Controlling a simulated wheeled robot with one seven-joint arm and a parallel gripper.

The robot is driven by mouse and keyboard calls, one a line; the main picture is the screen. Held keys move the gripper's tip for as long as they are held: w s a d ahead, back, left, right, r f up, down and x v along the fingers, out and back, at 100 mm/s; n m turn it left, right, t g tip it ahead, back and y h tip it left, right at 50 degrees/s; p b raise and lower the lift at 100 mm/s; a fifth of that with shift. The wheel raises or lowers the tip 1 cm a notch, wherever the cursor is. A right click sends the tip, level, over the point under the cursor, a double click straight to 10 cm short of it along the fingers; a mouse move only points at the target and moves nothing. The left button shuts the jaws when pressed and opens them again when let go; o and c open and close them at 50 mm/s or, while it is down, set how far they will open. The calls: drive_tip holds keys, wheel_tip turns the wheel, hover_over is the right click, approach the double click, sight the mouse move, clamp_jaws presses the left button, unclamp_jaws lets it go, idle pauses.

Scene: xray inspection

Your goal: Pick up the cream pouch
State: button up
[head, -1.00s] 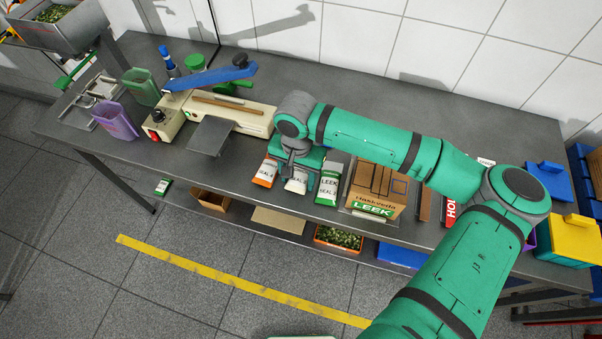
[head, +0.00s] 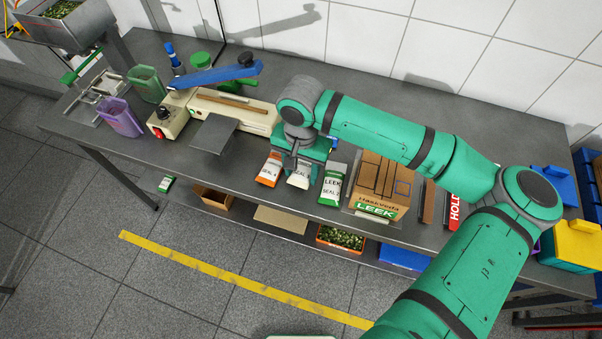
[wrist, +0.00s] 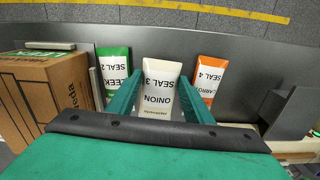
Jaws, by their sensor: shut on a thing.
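The cream pouch (wrist: 158,82) reads "SEAL 3 ONION" in the wrist view. It stands between the two green fingers of my gripper (wrist: 160,100), which are shut on it. In the head view the cream pouch (head: 298,179) shows just below my gripper (head: 297,162), partly hidden by it. An orange and white pouch (head: 269,170) stands to its left and a green and white leek pouch (head: 332,186) to its right. I cannot tell whether the cream pouch is off the bench.
A cardboard leek box (head: 382,184) stands to the right of the pouches. A sealing machine (head: 232,110) with a blue lever is to the left, its grey plate (head: 213,134) near the orange pouch. The bench's front edge is close to the pouches.

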drive_tip(key=s+d+r, duration=0.2)
drive_tip(key=s+r, duration=0.7)
drive_tip(key=s, duration=0.4)
drive_tip(key=shift+d, duration=0.35)
drive_tip(key=shift+s, duration=0.1)
